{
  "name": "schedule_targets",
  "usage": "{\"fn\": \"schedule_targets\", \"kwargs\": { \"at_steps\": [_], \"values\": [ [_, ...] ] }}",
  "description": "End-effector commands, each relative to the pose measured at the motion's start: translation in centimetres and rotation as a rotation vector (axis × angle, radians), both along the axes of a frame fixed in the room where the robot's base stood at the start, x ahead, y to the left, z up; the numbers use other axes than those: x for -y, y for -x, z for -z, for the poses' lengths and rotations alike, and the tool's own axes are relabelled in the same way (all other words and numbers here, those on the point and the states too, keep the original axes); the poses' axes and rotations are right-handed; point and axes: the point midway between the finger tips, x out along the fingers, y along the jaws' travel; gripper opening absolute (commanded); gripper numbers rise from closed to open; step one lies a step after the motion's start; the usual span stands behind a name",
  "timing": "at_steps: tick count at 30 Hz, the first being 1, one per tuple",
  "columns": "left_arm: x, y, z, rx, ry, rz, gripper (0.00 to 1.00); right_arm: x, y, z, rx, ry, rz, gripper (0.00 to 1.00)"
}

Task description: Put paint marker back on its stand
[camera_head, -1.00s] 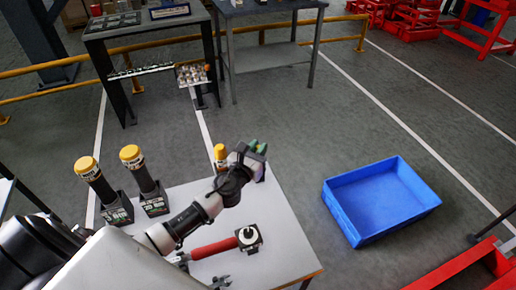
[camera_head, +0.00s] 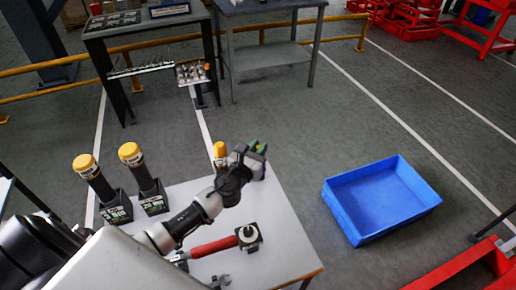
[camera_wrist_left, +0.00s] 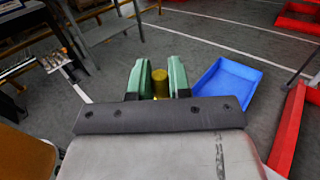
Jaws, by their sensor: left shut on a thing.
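My left gripper (camera_head: 258,148) is above the far right part of the pale table, with green finger pads. In the left wrist view it (camera_wrist_left: 160,82) is shut on a yellow cylinder, the paint marker (camera_wrist_left: 160,84), held upright between the pads. The head view mostly hides the marker behind the gripper. A small black square block with a pale round top (camera_head: 248,235) sits on the table nearer me; I cannot tell whether it is the marker's stand. My right gripper is not in view.
Two black yellow-capped cylinders (camera_head: 97,180) (camera_head: 140,170) stand tilted in labelled black holders at the table's left. Another yellow-capped item (camera_head: 220,154) is beside my left wrist. A red-handled tool (camera_head: 212,248) lies near the block. A blue crate (camera_head: 340,215) is on the floor to the right.

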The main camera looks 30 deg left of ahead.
Motion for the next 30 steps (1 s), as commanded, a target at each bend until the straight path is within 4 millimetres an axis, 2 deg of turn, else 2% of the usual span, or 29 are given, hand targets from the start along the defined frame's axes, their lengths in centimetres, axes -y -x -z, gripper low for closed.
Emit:
{"fn": "schedule_targets", "kwargs": {
  "at_steps": [2,3,9,17,20,23,30],
  "values": [
    [0.0,0.0,0.3,0.000,0.000,0.000,0.01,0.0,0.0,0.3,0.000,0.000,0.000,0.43],
    [0.0,0.0,0.3,0.000,0.000,0.000,0.20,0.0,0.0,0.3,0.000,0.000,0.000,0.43],
    [0.0,0.0,0.2,0.000,0.000,0.000,0.48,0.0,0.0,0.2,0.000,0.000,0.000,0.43],
    [0.0,0.1,0.2,-0.001,0.000,0.000,0.48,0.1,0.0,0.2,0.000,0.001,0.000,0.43],
    [0.0,0.8,0.4,-0.003,0.000,0.000,0.48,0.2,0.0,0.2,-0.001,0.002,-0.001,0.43],
    [0.0,2.3,0.4,-0.004,-0.001,0.002,0.48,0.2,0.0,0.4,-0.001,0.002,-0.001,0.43],
    [0.0,7.2,0.6,-0.005,0.000,0.001,0.48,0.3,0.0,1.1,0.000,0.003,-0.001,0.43]
  ]
}}
